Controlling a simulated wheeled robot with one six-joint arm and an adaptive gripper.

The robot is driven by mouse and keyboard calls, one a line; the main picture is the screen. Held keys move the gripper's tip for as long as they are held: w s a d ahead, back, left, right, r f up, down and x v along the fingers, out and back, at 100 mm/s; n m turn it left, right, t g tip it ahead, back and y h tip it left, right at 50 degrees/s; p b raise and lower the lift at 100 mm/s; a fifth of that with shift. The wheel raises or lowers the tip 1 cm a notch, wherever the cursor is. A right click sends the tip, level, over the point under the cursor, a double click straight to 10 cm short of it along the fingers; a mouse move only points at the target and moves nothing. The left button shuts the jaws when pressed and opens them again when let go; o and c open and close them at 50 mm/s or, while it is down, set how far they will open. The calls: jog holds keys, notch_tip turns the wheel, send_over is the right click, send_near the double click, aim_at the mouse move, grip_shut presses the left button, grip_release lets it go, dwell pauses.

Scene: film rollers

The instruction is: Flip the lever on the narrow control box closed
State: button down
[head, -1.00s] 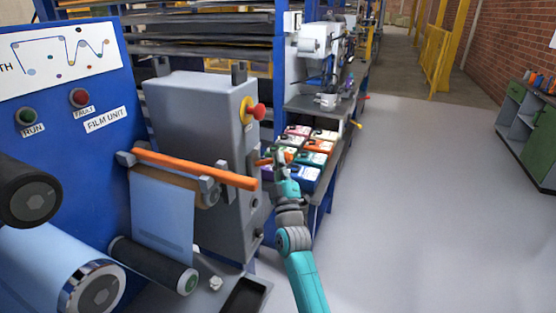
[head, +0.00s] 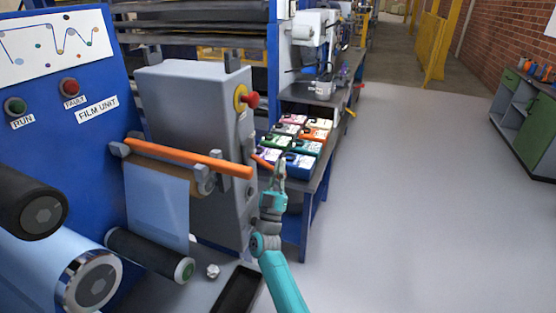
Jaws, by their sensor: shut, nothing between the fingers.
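The narrow control box (head: 190,110) is a tall grey cabinet at the centre left of the head view, with a red mushroom button on a yellow plate (head: 246,98). A short orange lever (head: 262,161) sticks out from its right-hand face and slopes down to the right. My gripper (head: 280,164) is shut and empty, at the lever's outer end. I cannot tell whether its fingers touch the lever. The lever's outer tip is partly hard to make out against the gripper.
An orange bar (head: 188,158) juts out in front of the box, left of my gripper. Rollers with blue film (head: 157,205) are at the lower left. A bench (head: 316,178) with coloured cartons stands behind my gripper. The floor to the right is clear.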

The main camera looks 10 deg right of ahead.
jog(key=shift+w+a+f+m+g+h, duration=0.1)
jog(key=shift+f+m+g+h, duration=0.55)
jog(key=shift+m+h, duration=0.3)
jog(key=shift+w+a+f+m+g+h, duration=0.15)
jog(key=shift+f+m+g+h, duration=0.5)
jog(key=shift+m, duration=0.45)
jog(key=shift+s+a+f+m+g+h, duration=0.1)
jog(key=shift+f+m+g+h, duration=0.55)
jog(key=shift+m+h, duration=0.35)
jog(key=shift+f, duration=0.15)
